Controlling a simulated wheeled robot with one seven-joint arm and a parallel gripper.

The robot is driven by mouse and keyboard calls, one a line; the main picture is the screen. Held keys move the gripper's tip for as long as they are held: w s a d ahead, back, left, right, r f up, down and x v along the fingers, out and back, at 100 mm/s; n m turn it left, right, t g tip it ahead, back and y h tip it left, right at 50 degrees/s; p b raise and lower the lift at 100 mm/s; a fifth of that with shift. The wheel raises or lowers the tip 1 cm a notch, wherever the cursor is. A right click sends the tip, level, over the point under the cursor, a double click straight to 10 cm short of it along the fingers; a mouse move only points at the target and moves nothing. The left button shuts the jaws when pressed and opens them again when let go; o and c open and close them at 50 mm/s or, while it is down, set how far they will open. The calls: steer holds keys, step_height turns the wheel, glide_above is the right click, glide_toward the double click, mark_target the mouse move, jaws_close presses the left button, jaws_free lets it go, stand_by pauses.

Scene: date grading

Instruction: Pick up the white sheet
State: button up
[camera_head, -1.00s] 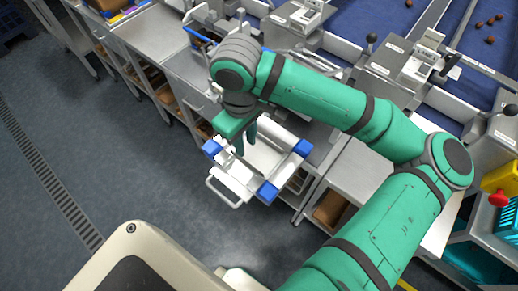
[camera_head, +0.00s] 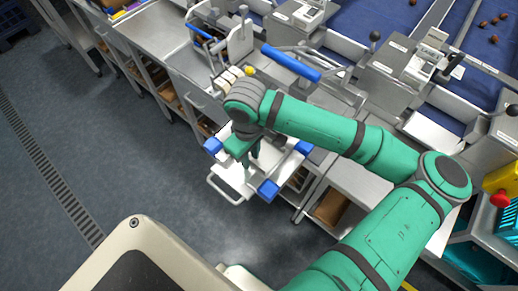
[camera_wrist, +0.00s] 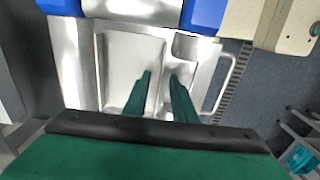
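My gripper (camera_wrist: 160,74) is over a pale metal tray (camera_wrist: 78,65) with blue corner blocks. In the wrist view its two green fingers are apart, on either side of the tray's raised divider, with nothing seen held between them. The tray has a wide recess (camera_wrist: 125,62) and a smaller one on the right. In the head view the gripper (camera_head: 250,165) hides part of the tray (camera_head: 226,189). A plain white surface (camera_head: 275,167) shows there beside the fingers; I cannot tell whether it is the white sheet or bare tray.
Grey benches (camera_head: 150,38) with open shelves run behind the tray. Levers and a blue-handled bar (camera_head: 290,62) stand close behind my wrist. Blue belts with several dates (camera_head: 495,20) lie at the upper right. The floor (camera_head: 120,150) on the left is clear, with a drain grate.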

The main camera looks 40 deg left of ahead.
steer(key=shift+c, duration=0.7)
jaws_close()
steer(key=shift+w, duration=0.1)
